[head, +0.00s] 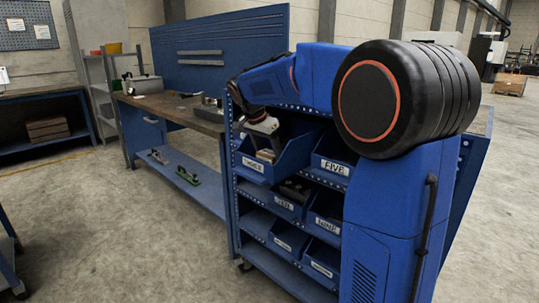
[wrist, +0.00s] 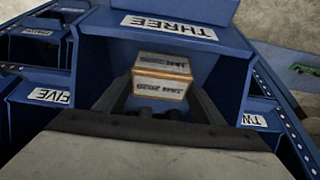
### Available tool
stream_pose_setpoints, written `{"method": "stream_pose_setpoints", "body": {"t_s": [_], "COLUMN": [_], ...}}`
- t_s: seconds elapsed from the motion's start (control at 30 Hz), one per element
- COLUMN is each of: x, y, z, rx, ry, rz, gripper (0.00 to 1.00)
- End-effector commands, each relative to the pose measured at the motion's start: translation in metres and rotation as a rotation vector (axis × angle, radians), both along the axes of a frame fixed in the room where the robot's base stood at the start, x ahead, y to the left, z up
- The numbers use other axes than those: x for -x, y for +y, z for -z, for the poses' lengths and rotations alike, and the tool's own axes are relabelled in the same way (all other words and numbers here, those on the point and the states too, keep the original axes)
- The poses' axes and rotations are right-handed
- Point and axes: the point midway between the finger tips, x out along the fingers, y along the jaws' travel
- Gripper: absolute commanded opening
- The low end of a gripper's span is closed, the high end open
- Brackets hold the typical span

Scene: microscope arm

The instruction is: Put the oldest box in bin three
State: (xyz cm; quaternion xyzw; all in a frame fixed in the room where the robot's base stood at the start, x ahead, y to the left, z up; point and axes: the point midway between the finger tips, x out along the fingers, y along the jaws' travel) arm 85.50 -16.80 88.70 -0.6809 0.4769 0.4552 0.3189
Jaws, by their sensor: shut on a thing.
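The box (wrist: 161,88) is small and tan, with a pale label whose upside-down print appears to read JAN 2020. My gripper (wrist: 160,98) is shut on it, one finger on each side. In the wrist view the box is at the mouth of the blue bin three (wrist: 210,62), below its THREE label. In the head view my gripper (head: 264,126) is above bin three (head: 290,160), on the rack's upper row. I cannot tell whether the box touches the bin floor.
Bin five (head: 335,167) is beside bin three on the right in the head view. Lower rows hold more labelled blue bins (head: 290,243), some with dark items. A workbench (head: 160,107) with tools stands to the left.

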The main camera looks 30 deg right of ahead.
Motion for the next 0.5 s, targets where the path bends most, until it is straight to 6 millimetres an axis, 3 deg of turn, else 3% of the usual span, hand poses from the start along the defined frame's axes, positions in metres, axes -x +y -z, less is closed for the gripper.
{"method": "stream_pose_setpoints", "body": {"t_s": [0.33, 0.37, 0.43, 0.5], "x": [0.0001, 0.0001, 0.0001, 0.0001], "y": [-0.0001, 0.0, 0.0, -0.0001], "z": [0.0022, 0.0029, 0.0026, 0.0026], "rx": [0.001, 0.0, 0.0, 0.0], "ry": [0.0, 0.0, 0.0, 0.0], "rz": [0.0, 0.0, 0.0, 0.0], "gripper": [0.29, 0.65, 0.81, 0.81]}}
